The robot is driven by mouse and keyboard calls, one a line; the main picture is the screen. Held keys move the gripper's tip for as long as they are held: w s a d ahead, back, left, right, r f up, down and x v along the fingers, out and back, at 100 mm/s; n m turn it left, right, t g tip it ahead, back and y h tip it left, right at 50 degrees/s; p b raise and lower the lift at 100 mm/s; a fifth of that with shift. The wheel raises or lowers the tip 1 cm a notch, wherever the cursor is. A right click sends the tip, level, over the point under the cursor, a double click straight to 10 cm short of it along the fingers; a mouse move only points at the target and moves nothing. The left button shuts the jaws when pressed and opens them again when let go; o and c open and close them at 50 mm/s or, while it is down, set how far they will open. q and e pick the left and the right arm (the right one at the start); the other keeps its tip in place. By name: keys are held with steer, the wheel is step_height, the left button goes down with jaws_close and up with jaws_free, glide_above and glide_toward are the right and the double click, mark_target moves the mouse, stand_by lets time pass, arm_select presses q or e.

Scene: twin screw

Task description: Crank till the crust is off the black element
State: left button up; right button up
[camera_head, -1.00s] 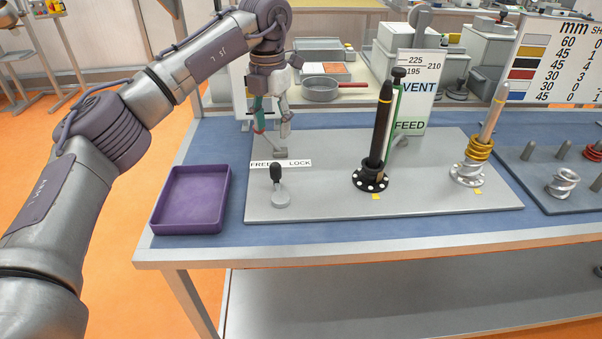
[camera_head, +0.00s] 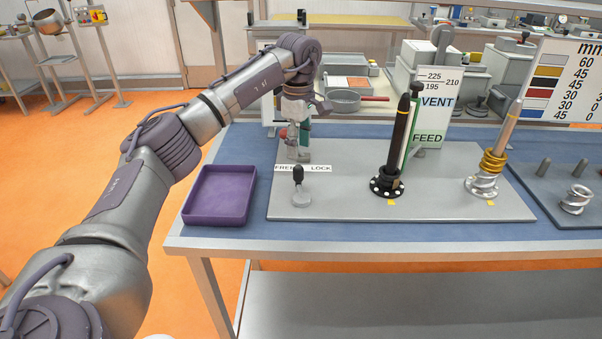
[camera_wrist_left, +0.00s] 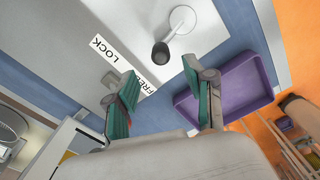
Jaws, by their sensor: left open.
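The black element (camera_head: 398,140) stands upright in a black flange with white dots (camera_head: 387,187) on the grey plate. A green rod stands close beside it. A small lever with a black knob (camera_head: 298,174) stands at the plate's left, by the FREE/LOCK label (camera_head: 304,168). My left gripper (camera_head: 300,156) is over the plate's back left, behind the label. In the left wrist view its green-padded fingers (camera_wrist_left: 166,108) are apart and empty, with the black knob (camera_wrist_left: 161,53) beyond them. My right gripper is not in view.
A purple tray (camera_head: 220,196) sits left of the grey plate (camera_head: 440,207). A silver screw with gold rings (camera_head: 494,160) stands at the right. A VENT/FEED sign (camera_head: 432,115) and a pan (camera_head: 345,101) are behind.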

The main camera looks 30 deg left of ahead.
mark_target(299, 166)
arm_select(q)
step_height(299, 166, down, 9)
steer(key=shift+r+p, duration=0.15)
steer(key=shift+p, duration=0.25)
jaws_close()
